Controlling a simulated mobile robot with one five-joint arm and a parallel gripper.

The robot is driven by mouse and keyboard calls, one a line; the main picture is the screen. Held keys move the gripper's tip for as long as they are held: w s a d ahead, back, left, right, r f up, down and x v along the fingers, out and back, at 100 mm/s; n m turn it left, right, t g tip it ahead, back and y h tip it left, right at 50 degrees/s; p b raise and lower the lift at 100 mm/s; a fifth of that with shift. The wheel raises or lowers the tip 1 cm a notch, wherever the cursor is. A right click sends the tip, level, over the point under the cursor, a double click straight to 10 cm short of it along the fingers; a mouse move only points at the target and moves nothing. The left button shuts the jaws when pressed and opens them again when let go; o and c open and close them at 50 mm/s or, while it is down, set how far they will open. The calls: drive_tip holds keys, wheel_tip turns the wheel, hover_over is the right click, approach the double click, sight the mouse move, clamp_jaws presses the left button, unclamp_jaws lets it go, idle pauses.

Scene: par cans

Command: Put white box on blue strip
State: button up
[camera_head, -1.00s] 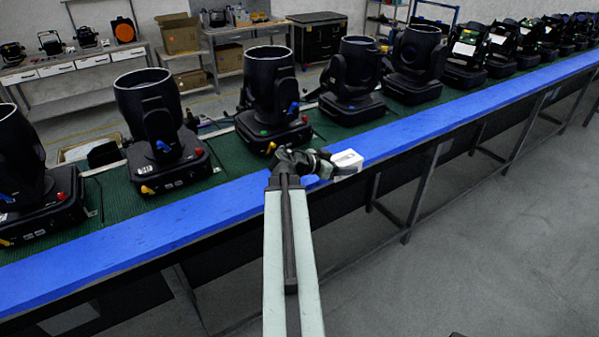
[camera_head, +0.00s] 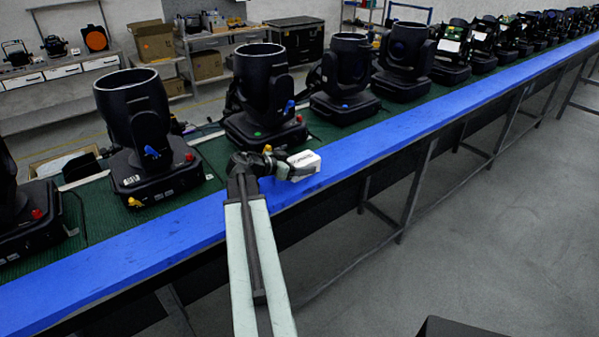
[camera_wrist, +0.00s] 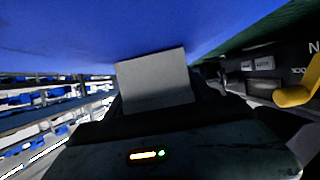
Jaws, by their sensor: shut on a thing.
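The white box (camera_head: 304,164) is held at the end of my arm in the head view, over or at the blue strip. My gripper (camera_head: 283,171) is shut on it. In the wrist view the white box (camera_wrist: 154,80) shows as a grey, shaded face between the dark jaws, with the blue surface behind it. The blue strip (camera_head: 390,139) runs along the near edge of the long table, from lower left to upper right. I cannot tell whether the box touches the strip.
Black stage lights stand in a row on the green mat (camera_head: 95,208) behind the strip. The closest light (camera_head: 262,100) is just behind my gripper. A yellow part (camera_wrist: 295,92) of a light shows at right in the wrist view. The strip right of the box is clear.

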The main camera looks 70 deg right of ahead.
drive_tip(key=shift+a+r, duration=0.1)
drive_tip(key=o, duration=1.5)
drive_tip(key=p+v, duration=0.5)
drive_tip(key=v, duration=0.6)
drive_tip(key=shift+a+r, duration=0.15)
drive_tip(key=shift+r, duration=0.05)
drive_tip(key=shift+w+a, duration=0.2)
drive_tip(key=shift+a, duration=0.05)
